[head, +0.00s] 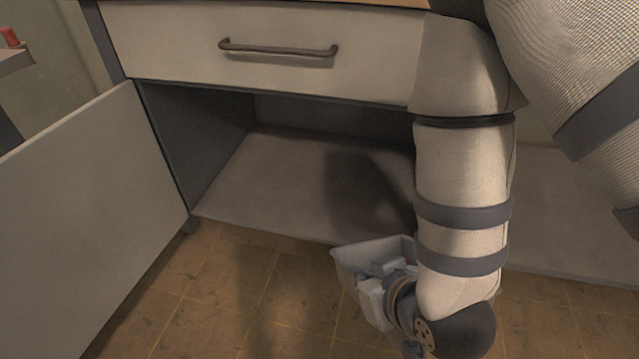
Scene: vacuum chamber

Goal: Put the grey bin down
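The grey bin (345,258) is in the lower middle of the head view, in front of the open cabinet. It is a small, light grey, open-topped container, seen from above. My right gripper (378,272) is at the bin's near right side and appears shut on its wall. The fingertips are partly hidden by the gripper's own body. My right arm hides the right part of the bin. I cannot tell whether the bin touches the floor. My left gripper is not in view.
The cabinet's lower compartment (285,185) is open and looks empty, its floor bare. Its door (75,215) stands open at the left. A closed drawer (170,42) with a dark handle (280,49) is above. The tiled floor (225,285) left of the bin is clear.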

